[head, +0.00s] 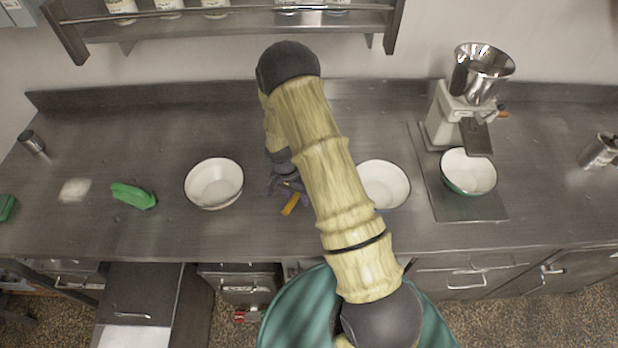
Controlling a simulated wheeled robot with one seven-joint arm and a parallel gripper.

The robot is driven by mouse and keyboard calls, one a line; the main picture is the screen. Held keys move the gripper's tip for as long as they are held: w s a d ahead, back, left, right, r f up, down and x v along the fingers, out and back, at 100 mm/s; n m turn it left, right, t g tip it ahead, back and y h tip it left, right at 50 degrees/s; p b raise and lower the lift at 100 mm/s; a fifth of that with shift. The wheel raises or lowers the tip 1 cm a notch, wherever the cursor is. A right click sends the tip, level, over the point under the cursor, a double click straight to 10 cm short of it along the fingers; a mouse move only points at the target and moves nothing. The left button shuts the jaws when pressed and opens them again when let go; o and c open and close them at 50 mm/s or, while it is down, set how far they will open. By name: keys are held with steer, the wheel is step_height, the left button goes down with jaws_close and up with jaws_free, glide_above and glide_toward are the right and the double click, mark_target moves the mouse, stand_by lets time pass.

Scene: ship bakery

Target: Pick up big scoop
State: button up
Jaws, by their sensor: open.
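My gripper (284,187) is low over the middle of the steel counter, between two white bowls, open and partly hidden by my own arm. A small orange-yellow piece (291,204) shows right at its fingertips. It may be the handle of the big scoop, but the rest is hidden under the gripper and arm. I cannot tell whether the fingers are around it or above it. A green object (133,196) lies on the counter to the left, well apart from the gripper; I cannot tell what it is.
A white bowl (214,184) stands left of the gripper, another (387,184) right, partly behind my arm. A grinder (463,100) with a steel hopper has a green-sided bowl (468,172) before it. A shelf (230,25) hangs above. The counter (100,130) is clear at back left.

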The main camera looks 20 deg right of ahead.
stand_by(0.5)
jaws_close()
step_height(320, 180, up, 10)
steer(key=b, duration=0.3)
stand_by(0.4)
stand_by(0.4)
steer(key=c, duration=0.7)
jaws_free()
jaws_close()
